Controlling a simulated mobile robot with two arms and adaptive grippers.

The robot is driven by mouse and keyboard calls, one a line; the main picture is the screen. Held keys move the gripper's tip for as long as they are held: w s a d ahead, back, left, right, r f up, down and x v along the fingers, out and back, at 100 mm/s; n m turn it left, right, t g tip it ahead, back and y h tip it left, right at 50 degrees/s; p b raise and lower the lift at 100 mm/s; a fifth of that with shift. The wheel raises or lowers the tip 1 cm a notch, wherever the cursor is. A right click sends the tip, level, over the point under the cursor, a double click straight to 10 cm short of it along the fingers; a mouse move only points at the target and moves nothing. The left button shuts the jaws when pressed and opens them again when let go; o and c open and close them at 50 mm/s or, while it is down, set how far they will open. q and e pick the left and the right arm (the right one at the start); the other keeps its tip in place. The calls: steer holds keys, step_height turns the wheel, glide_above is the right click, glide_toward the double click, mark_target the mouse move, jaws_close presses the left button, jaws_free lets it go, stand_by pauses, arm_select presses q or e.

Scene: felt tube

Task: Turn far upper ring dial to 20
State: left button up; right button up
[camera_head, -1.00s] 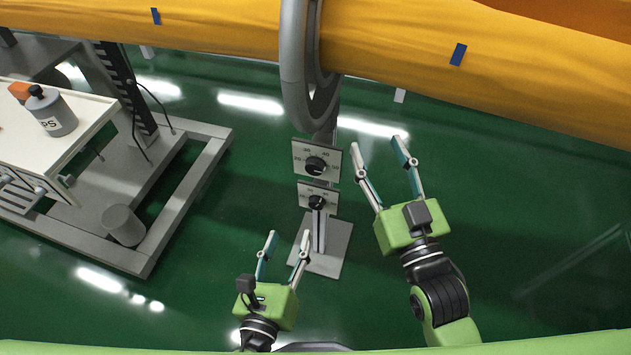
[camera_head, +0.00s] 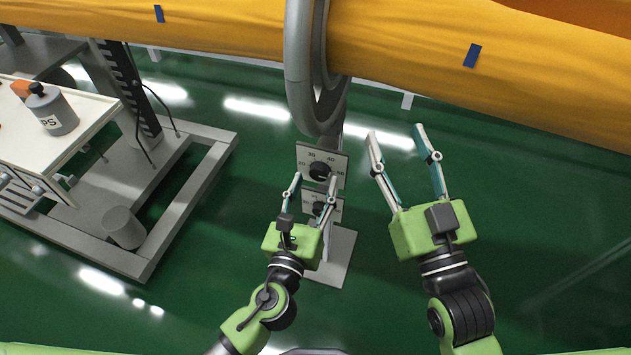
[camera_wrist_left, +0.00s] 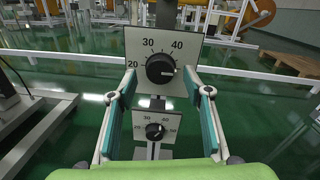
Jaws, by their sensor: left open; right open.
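The upper dial plate (camera_head: 334,158) is on a stand below the grey ring (camera_head: 302,85). Its black knob (camera_head: 319,170) also shows in the left wrist view (camera_wrist_left: 160,69), with a pale mark toward the right, near 50. A lower dial (camera_wrist_left: 155,131) sits beneath it, partly covered by my left gripper in the head view. My left gripper (camera_head: 315,180) is open, its fingertips in front of the upper plate. In the wrist view the fingers stand left and right of the upper knob, apart from it. My right gripper (camera_head: 396,133) is open and empty, right of the stand.
A yellow fabric tube (camera_head: 400,50) runs across the top through the ring. A grey cart (camera_head: 190,190) with a white top, a grey bottle (camera_head: 52,112) and an orange item stands at left. Green floor is clear at right.

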arm_select(q)
steer(key=shift+w+d, duration=0.2)
steer(key=shift+w, duration=0.45)
arm_select(e)
steer(key=shift+r, duration=0.3)
arm_select(q)
steer(key=c, duration=1.1)
